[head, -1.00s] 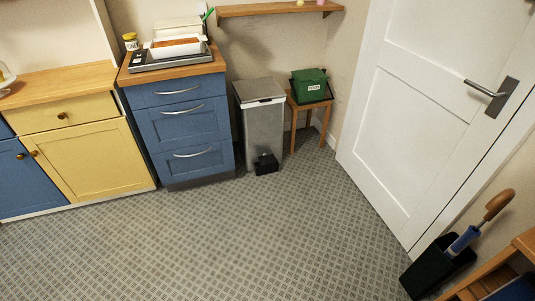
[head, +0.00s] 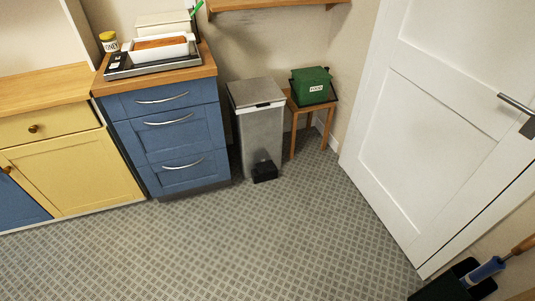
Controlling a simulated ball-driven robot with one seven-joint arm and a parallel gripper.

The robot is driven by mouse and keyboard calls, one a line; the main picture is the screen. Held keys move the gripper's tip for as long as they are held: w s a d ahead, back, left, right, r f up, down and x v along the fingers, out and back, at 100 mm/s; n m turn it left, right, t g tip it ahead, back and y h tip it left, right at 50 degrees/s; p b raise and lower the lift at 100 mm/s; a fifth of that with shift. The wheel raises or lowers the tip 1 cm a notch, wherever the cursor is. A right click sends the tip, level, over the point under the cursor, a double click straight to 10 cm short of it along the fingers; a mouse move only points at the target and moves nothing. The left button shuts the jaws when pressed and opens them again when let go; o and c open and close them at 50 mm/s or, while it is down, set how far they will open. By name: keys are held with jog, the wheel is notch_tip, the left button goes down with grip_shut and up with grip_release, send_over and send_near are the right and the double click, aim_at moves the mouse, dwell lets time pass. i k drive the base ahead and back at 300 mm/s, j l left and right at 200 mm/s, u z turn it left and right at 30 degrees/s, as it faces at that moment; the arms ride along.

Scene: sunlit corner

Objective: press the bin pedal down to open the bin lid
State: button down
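The bin (head: 260,135) is a tall grey metal box standing on the floor between the blue drawers and a small stool. Its grey lid (head: 256,92) is shut. The black pedal (head: 264,171) sticks out at the foot of the bin's front, close to the floor. Nothing covers the pedal from this side. My gripper is not in view.
Blue drawers (head: 172,140) stand close to the bin's left. A wooden stool (head: 312,107) with a green box (head: 310,86) is at its right. A white door (head: 420,130) is further right. The patterned floor (head: 240,240) before the bin is clear.

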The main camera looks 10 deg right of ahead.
aim_at(263, 166)
jog(key=i+z, duration=0.2)
jog(key=i, duration=3.1)
jog(key=j, duration=0.05)
